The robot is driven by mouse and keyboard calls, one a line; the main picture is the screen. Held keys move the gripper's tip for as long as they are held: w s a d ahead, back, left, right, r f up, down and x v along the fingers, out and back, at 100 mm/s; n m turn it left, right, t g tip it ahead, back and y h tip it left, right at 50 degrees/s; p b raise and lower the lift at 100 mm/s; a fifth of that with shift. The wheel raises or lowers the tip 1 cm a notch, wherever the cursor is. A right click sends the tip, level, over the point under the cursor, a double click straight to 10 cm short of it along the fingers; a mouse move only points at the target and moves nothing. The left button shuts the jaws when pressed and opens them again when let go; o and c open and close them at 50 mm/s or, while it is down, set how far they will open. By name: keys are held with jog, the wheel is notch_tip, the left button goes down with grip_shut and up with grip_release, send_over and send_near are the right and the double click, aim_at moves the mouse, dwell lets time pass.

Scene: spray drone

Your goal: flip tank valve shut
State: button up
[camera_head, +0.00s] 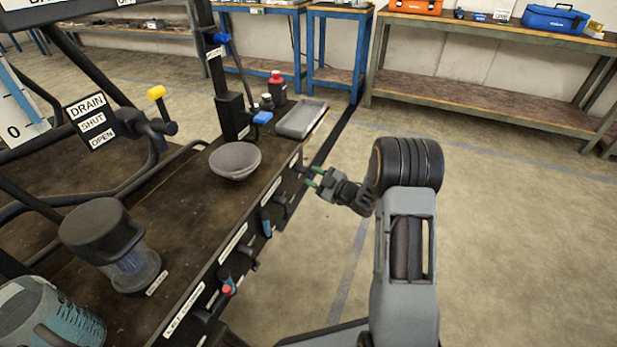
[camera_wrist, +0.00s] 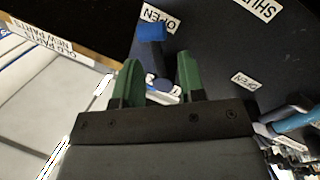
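In the wrist view a valve with a blue lever (camera_wrist: 152,36) sits on a dark panel. The lever points up toward an OPEN label (camera_wrist: 160,18); a SHUT label (camera_wrist: 258,8) is to the upper right. I cannot read a tank name on it. My gripper (camera_wrist: 160,84) is open, its green fingers on either side of the valve's pivot, with gaps showing. In the head view my gripper (camera_head: 315,177) is at the bench's front panel, near its far end; the valve there is hard to make out.
Other levers line the panel, one blue (camera_head: 266,224) and one red-tipped (camera_head: 228,287). On the bench are a grey bowl (camera_head: 235,163), a grey tray (camera_head: 300,120) and a red-capped bottle (camera_head: 277,86). A yellow drain handle (camera_head: 156,92) is left. Floor right is clear.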

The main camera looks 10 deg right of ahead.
jog(key=shift+x, duration=1.3)
jog(key=shift+c, duration=0.3)
